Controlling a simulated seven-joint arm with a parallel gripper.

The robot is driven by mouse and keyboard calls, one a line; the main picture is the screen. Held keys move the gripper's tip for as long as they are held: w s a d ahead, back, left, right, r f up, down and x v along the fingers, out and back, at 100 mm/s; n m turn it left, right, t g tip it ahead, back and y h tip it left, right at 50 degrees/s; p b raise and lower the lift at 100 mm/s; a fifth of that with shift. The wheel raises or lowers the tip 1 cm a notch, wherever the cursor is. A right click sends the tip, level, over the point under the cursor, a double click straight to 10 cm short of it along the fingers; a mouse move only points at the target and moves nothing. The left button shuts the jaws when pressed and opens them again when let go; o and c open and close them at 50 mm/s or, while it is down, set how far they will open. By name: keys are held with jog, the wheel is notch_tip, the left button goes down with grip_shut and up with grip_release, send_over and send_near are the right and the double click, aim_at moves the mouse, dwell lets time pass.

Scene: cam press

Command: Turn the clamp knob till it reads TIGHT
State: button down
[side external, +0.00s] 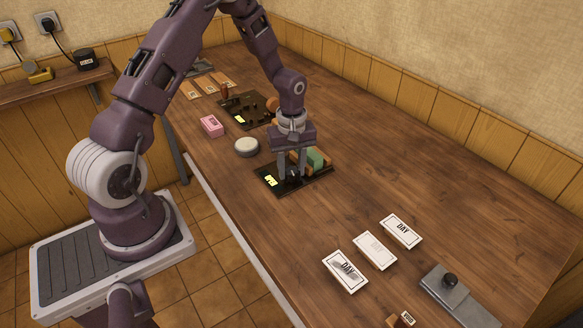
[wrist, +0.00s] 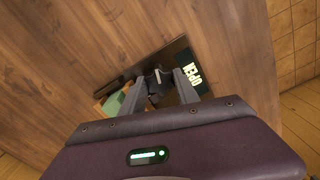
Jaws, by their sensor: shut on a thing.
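The clamp knob (wrist: 157,76) is a small dark piece on a black base plate (wrist: 181,50), seen between my fingers in the wrist view. A lit display (wrist: 192,71) on the plate appears to read OPEN, upside down in that view. The display is a small yellow-green patch in the side view (side external: 271,181), too small to read. My gripper (wrist: 161,78) points down with its two fingers on either side of the knob, shut on it. In the side view my gripper (side external: 291,177) is low over the plate, and the fingers hide much of the knob.
A green block with wooden parts (side external: 315,159) sits on the plate's far side. A second black panel (side external: 247,110), a round pale tin (side external: 246,147) and a pink box (side external: 211,126) stand behind.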

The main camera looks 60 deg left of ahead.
jog(key=m, duration=1.4)
jog(key=shift+m, duration=0.4)
jog(key=m, duration=1)
jog(key=shift+m, duration=0.3)
jog(key=c, duration=1.2)
grip_release()
